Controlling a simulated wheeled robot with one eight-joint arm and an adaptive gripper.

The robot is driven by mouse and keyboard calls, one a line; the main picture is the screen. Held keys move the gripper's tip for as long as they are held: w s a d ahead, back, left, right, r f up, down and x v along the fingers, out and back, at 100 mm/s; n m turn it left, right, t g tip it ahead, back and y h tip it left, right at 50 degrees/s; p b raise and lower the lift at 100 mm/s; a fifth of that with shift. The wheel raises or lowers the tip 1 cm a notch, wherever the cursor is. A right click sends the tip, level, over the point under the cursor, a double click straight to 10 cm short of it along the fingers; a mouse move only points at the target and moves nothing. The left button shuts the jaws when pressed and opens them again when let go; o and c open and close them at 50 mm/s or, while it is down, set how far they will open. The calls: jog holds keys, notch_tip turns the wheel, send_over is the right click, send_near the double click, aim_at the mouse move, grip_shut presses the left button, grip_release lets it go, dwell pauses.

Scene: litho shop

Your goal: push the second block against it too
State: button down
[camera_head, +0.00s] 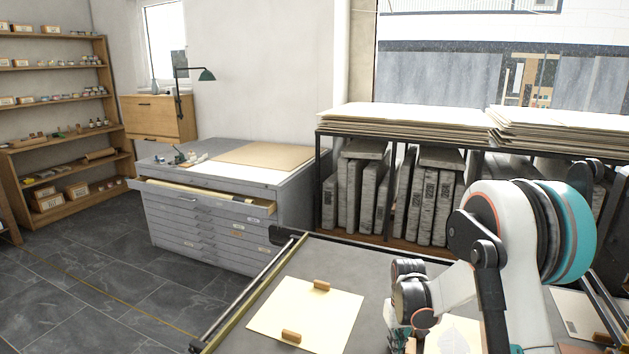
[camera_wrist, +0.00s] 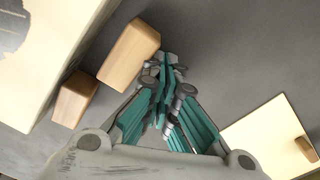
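In the wrist view, a large wooden block (camera_wrist: 132,53) lies just left of my gripper (camera_wrist: 165,72). A smaller-looking wooden block (camera_wrist: 75,98) lies below and left of it, close to a cream sheet or slab (camera_wrist: 60,45) with a grey print. The large block shows a thin gap to that cream edge; I cannot tell whether the small one touches it. My gripper's teal fingers come together at the tips, with nothing seen between them. In the head view, my gripper (camera_head: 398,330) is low over the grey table, partly hidden by my arm.
In the head view, another cream sheet (camera_head: 300,310) carries two small wooden blocks (camera_head: 321,285) (camera_head: 291,336). A printed sheet (camera_head: 455,338) lies right of my gripper. A rack of stone slabs (camera_head: 385,195) stands behind the table. Bare grey table (camera_head: 350,258) shows behind the cream sheet.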

jog(key=shift+s+d, duration=0.25)
jog(key=shift+d, duration=0.4)
jog(key=shift+a, duration=0.1)
jog(key=shift+w+a+r, duration=0.15)
jog(key=shift+w+a, duration=0.1)
jog(key=shift+a, duration=0.3)
jog(key=shift+w+a+r, duration=0.1)
jog(key=shift+w+a, duration=0.15)
jog(key=shift+a, duration=0.3)
notch_tip(320, 180, up, 8)
jog(key=p, duration=0.4)
